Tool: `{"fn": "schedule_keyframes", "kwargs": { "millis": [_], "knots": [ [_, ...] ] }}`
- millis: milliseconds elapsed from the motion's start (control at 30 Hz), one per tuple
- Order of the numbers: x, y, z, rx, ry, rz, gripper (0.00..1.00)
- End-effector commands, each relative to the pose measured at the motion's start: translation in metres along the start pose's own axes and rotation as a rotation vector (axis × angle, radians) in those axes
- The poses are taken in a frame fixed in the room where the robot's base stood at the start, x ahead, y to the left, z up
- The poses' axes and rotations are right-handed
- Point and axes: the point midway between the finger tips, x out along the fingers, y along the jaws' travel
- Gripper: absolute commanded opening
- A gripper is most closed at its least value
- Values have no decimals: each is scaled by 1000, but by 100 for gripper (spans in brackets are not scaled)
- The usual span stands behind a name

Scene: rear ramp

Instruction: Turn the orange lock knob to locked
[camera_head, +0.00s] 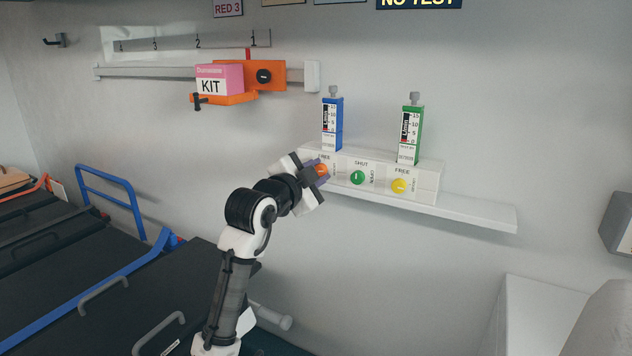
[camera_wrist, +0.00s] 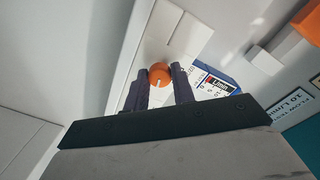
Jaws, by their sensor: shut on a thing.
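The orange lock knob (camera_head: 322,170) is at the left end of a white panel box (camera_head: 424,184) on the wall shelf. A label reading FREE is above it; the label at its side is too small to read. My gripper (camera_head: 317,172) reaches the knob from the left and partly covers it. In the wrist view the orange knob (camera_wrist: 159,70) sits between the tips of my two dark fingers (camera_wrist: 161,77), which are shut on it. Its white pointer line runs toward the bottom of that view.
A green knob (camera_head: 357,178) and a yellow knob (camera_head: 400,186) are right of the orange one. A blue flowmeter (camera_head: 332,125) and a green flowmeter (camera_head: 410,130) stand above. A pink KIT box (camera_head: 219,79) is on an orange rail carrier upper left.

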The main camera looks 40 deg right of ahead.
Motion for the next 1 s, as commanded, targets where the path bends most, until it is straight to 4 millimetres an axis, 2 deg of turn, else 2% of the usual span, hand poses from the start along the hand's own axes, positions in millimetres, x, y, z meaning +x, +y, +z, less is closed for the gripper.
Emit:
{"fn": "schedule_keyframes", "kwargs": {
  "millis": [333, 867, 900, 1000],
  "knots": [
    [0, 3, 1, 131, -6, 4, 2],
    [0, 2, 0, 152, -6, 5, 2],
    [0, 2, 0, 152, -6, 5, 29],
    [0, 2, 0, 152, -6, 3, 42]
  ]
}}
